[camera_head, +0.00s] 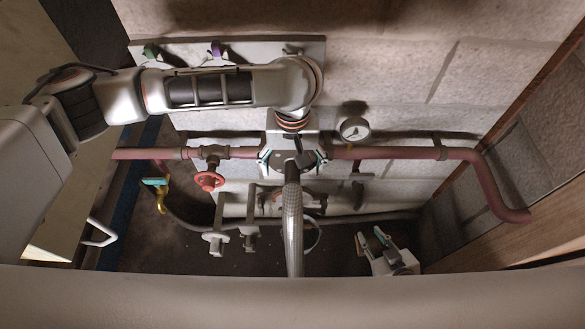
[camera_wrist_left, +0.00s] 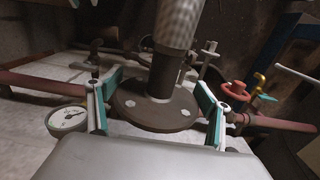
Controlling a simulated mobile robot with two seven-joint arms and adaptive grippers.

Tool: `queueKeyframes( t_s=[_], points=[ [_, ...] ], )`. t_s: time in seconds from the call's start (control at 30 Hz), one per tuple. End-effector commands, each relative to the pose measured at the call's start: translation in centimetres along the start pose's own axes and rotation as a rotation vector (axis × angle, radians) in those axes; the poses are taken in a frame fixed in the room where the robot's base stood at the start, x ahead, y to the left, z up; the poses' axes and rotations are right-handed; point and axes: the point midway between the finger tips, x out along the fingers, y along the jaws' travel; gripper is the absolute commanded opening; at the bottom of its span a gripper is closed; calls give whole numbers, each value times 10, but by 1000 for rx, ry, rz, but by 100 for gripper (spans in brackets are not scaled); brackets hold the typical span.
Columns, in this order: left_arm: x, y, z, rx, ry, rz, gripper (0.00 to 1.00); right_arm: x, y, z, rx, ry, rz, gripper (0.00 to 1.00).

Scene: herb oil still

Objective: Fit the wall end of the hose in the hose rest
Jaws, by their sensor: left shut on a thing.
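My left gripper (camera_head: 292,160) is in front of the wall pipe, shut on the wall end of the hose. In the left wrist view its teal-padded fingers stand on both sides of a dark round flange (camera_wrist_left: 150,108). A short dark neck and the braided hose (camera_wrist_left: 180,22) rise from this flange. In the head view the braided hose (camera_head: 294,225) runs down from the gripper to the bottom edge. My right gripper (camera_head: 372,236) is low on the right, open and empty. I cannot tell for sure which fixture is the hose rest.
A red pipe (camera_head: 400,153) runs along the wall behind the left gripper, with a red handwheel (camera_head: 209,180) and a gauge (camera_head: 354,129). Two grey brackets (camera_head: 249,238) stand left of the hose. A yellow valve (camera_head: 161,200) is further left. A wooden panel (camera_head: 510,238) borders the right.

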Motion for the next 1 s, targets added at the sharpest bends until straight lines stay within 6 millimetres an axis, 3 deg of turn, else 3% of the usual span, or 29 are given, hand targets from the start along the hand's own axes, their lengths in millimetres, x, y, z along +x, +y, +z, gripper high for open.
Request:
queueKeyframes(
  t_s=[0.5,1.0],
  points=[
    [-23,1,-1,0,3,2,23,-1,3,1,-12,-1,-1,26],
    [-24,1,0,0,1,2,23,0,2,0,-3,0,2,26]
  ],
)
